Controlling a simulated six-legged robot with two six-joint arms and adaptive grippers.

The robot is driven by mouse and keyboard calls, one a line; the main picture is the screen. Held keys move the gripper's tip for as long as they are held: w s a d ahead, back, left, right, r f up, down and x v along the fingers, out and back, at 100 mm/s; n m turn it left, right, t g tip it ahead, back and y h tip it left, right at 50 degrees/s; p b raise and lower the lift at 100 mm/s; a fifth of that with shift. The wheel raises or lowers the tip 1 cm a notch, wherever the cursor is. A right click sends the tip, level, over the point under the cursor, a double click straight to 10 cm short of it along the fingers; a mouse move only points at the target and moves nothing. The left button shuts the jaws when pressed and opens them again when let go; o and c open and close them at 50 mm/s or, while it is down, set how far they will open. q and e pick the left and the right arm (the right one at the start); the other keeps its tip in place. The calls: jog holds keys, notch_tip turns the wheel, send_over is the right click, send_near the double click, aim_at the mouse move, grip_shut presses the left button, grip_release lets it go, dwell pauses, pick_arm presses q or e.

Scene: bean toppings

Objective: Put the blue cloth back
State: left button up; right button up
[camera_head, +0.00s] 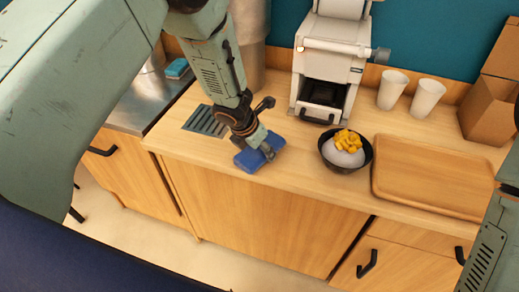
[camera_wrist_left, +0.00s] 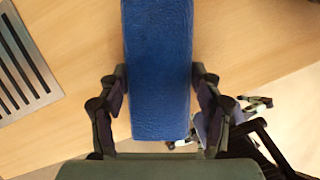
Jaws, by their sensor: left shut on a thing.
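The blue cloth (camera_head: 247,161) is a folded, flat rectangular block. It is at the front part of the wooden counter, just right of the grey slotted drain grate (camera_head: 206,121). My left gripper (camera_head: 266,151) reaches down from above and is shut on the cloth. In the left wrist view the cloth (camera_wrist_left: 158,60) lies lengthwise between the two fingers (camera_wrist_left: 160,85), with the grate (camera_wrist_left: 22,65) to its left. I cannot tell whether the cloth touches the counter or is slightly raised. My right gripper is not in view; only part of the right arm shows at the right edge.
A black bowl (camera_head: 331,163) with white and yellow food stands right of the cloth. Farther right is a wooden tray (camera_head: 425,206). A white machine (camera_head: 329,65), two white cups (camera_head: 392,90) and cardboard boxes (camera_head: 488,108) stand behind. A metal sink surface (camera_head: 145,98) with a blue sponge-like item (camera_head: 177,68) is left.

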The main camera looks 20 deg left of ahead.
pick_arm(q)
jog(key=shift+a+f, duration=0.2)
jog(key=shift+a, duration=0.05)
jog(key=o, duration=0.9)
jog(key=shift+c, duration=0.2)
jog(key=o, duration=0.3)
jog(key=shift+s+d+r, duration=0.1)
jog(key=shift+d+r, duration=0.05)
jog(key=shift+o, duration=0.2)
jog(key=p+v, duration=0.2)
jog(key=v, duration=1)
